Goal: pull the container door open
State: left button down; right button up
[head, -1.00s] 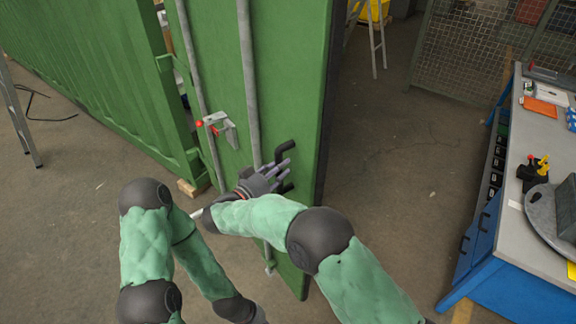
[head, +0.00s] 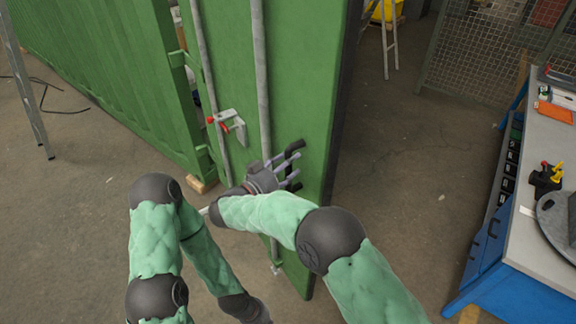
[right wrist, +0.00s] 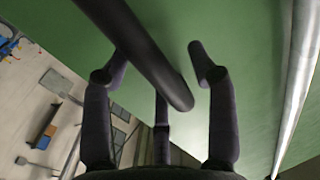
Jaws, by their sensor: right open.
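The green container door (head: 310,95) stands partly swung out, with a gap along its left side. It carries grey vertical lock bars (head: 262,75) and a black bent handle (head: 291,153) near its right edge. My right gripper (head: 287,173) is at this handle with its fingers spread. In the right wrist view, the dark handle bar (right wrist: 135,50) runs between the open fingers (right wrist: 160,85), which are not closed on it. Whether they touch it, I cannot tell. My left arm hangs low at the left, and its gripper is out of view.
A red and grey clamp (head: 228,121) sits on the door, left of the handle. The green container wall (head: 100,70) extends left. A workbench (head: 520,240) stands at the right. Open floor (head: 410,180) lies between door and bench. A ladder (head: 388,40) stands behind.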

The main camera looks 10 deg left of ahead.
send_near(301, 128)
jog(key=x, duration=0.4)
jog(key=shift+w+d+f, duration=0.15)
jog(key=shift+d, duration=0.05)
jog(key=shift+r, duration=0.3)
jog(key=shift+f, duration=0.15)
